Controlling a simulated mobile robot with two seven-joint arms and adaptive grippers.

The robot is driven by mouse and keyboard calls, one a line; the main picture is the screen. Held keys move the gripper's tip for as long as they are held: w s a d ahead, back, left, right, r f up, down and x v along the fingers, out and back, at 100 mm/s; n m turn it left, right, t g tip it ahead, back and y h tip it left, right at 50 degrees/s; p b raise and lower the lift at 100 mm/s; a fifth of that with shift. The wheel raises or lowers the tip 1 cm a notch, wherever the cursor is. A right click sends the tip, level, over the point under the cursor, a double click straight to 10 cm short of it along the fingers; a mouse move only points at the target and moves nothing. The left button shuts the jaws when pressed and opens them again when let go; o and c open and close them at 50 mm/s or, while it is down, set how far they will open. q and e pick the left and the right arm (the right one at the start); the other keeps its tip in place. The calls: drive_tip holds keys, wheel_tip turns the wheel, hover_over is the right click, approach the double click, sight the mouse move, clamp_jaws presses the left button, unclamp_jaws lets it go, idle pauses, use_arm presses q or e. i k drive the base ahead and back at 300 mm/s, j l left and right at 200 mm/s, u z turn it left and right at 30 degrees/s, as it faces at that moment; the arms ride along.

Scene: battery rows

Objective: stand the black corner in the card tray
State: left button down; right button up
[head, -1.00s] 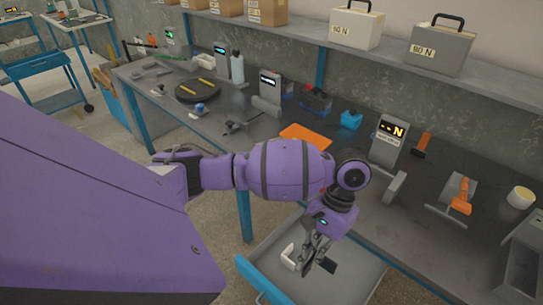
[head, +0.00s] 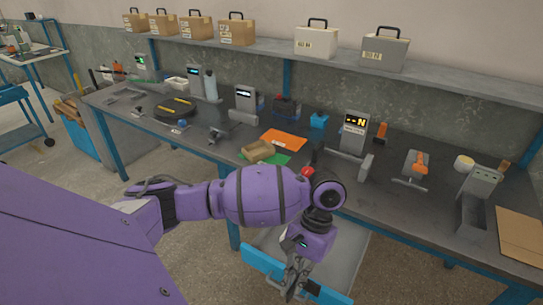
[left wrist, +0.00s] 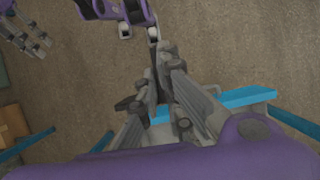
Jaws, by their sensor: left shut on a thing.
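My left gripper (head: 293,287) points down at the bottom of the head view, beside the blue front of an open drawer. Its fingers, also in the left wrist view (left wrist: 160,95), are shut on a dark thin piece (left wrist: 153,92) that looks like the black corner. The fingers hide most of it. A brown cardboard tray (head: 258,151) sits on the bench by a green mat, behind my left arm and well away from the gripper. Grey finger-like parts at the top left of the left wrist view may be my right gripper; their state is unclear.
The pulled-out drawer (head: 340,262) is beside the left gripper. An orange mat (head: 284,139), a scale (head: 354,131), a red knob (head: 308,171) and a grey bin (head: 472,212) are on the bench (head: 400,205). A cardboard sheet (head: 519,235) lies at the right.

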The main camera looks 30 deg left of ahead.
sight(262, 157)
drive_tip(key=z, duration=1.35)
drive_tip(key=k+j+z, duration=0.15)
drive_tip(key=j, duration=0.25)
drive_tip(key=j+z, duration=0.15)
drive_tip(key=j, duration=0.25)
drive_tip(key=k+j, duration=0.15)
drive_tip(key=j, duration=0.35)
drive_tip(key=k+j, duration=0.1)
drive_tip(key=j, duration=0.35)
drive_tip(key=k+j, duration=0.15)
drive_tip(key=j, duration=0.35)
drive_tip(key=k+j, duration=0.1)
drive_tip(key=j, duration=0.35)
drive_tip(key=k+j, duration=0.15)
drive_tip(key=j, duration=0.35)
drive_tip(key=k+j, duration=0.1)
drive_tip(key=j, duration=0.35)
drive_tip(key=k+j, duration=0.15)
drive_tip(key=j, duration=0.35)
drive_tip(key=k+j, duration=0.15)
drive_tip(key=j, duration=0.3)
